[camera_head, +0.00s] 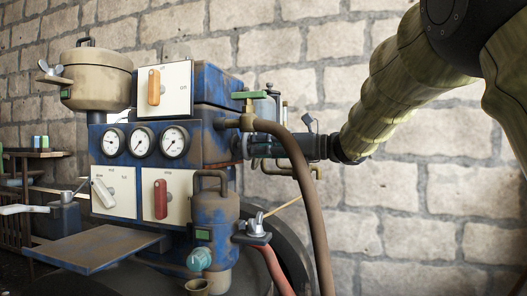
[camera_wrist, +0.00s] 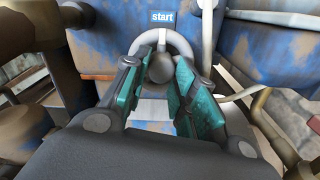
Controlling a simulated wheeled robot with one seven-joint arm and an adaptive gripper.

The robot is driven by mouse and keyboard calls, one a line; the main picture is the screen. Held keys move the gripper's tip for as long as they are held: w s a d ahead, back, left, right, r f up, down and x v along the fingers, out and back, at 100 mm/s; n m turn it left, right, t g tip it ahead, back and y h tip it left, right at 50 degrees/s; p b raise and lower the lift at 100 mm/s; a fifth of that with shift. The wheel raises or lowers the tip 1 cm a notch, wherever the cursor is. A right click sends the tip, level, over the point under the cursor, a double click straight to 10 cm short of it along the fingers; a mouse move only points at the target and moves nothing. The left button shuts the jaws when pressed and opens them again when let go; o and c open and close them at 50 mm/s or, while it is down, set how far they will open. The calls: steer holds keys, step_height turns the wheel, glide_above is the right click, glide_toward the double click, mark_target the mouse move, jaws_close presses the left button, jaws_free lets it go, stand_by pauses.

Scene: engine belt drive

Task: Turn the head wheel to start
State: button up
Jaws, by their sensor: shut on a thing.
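The head wheel, a grey ring with a round hub (camera_wrist: 187,47), stands on the blue engine in the wrist view, just below a blue "start" label (camera_wrist: 163,16). My gripper (camera_wrist: 157,70) has its two teal-padded fingers on either side of the hub, at the lower part of the wheel, shut on it. The exact contact is partly hidden by the fingers. In the head view my arm comes in from the upper right and my gripper (camera_head: 243,146) reaches the right side of the engine (camera_head: 215,90). The wheel is hidden there.
A brown hose (camera_head: 305,190) arches down in front of my gripper's side of the engine. Gauges (camera_head: 143,142), a red-handled switch (camera_head: 160,198) and an orange-handled switch (camera_head: 153,87) face the front. Low at the right is a large dark wheel (camera_head: 290,245). A brick wall stands behind.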

steer(key=o, duration=1)
steer(key=v, duration=1.2)
